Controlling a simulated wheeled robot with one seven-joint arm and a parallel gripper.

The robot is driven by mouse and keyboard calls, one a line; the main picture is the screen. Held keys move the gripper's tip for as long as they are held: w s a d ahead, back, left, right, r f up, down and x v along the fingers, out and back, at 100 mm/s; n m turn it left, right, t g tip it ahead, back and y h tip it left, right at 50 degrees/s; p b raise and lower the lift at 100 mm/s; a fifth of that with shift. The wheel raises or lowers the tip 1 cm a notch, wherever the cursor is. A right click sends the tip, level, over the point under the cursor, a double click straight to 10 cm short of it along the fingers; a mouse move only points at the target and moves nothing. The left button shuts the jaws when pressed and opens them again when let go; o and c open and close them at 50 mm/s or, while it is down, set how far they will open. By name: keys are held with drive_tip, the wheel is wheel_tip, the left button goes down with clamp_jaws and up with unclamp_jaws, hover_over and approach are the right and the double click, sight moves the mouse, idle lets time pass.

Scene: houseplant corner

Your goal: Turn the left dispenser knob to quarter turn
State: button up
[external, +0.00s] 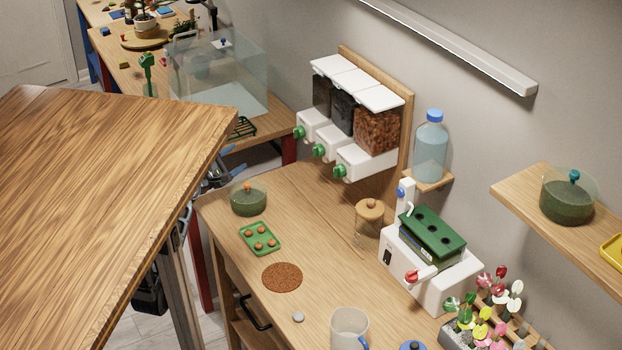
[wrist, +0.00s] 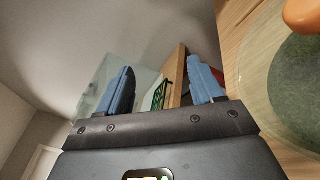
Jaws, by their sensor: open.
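Three dispensers hang on a wooden back panel, holding dark, dark and reddish-brown contents behind clear fronts. The left dispenser (external: 312,122) has a green knob (external: 299,132) on its white front; its exact turn angle is too small to tell. The middle knob (external: 318,151) and right knob (external: 340,171) are green too. My gripper (external: 230,167) is left of and lower in the picture than the left knob, apart from it, partly hidden by a big wooden board. In the wrist view, my gripper (wrist: 161,82) has its blue fingers spread with nothing between them. No knob is recognisable there.
The big wooden board (external: 100,190) fills the left foreground. A green lidded pot (external: 248,202) with an orange handle stands near my gripper and looms right in the wrist view (wrist: 290,95). A glass tank (external: 215,85) stands behind.

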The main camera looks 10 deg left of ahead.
sight(298, 132)
drive_tip(key=w+d+r+g+h+p, duration=0.1)
drive_tip(key=w+d+r+g+h, duration=0.1)
drive_tip(key=d, duration=0.6)
drive_tip(key=w+d+r+m+g+h+p, duration=0.1)
drive_tip(key=w+d+r+g+h, duration=0.2)
drive_tip(key=d+r, duration=0.3)
drive_tip(key=w+d+h, duration=0.1)
drive_tip(key=d, duration=0.2)
drive_tip(key=shift+w+d, duration=0.2)
drive_tip(key=shift+w, duration=0.15)
drive_tip(key=shift+f, duration=0.1)
drive_tip(key=c, duration=1.1)
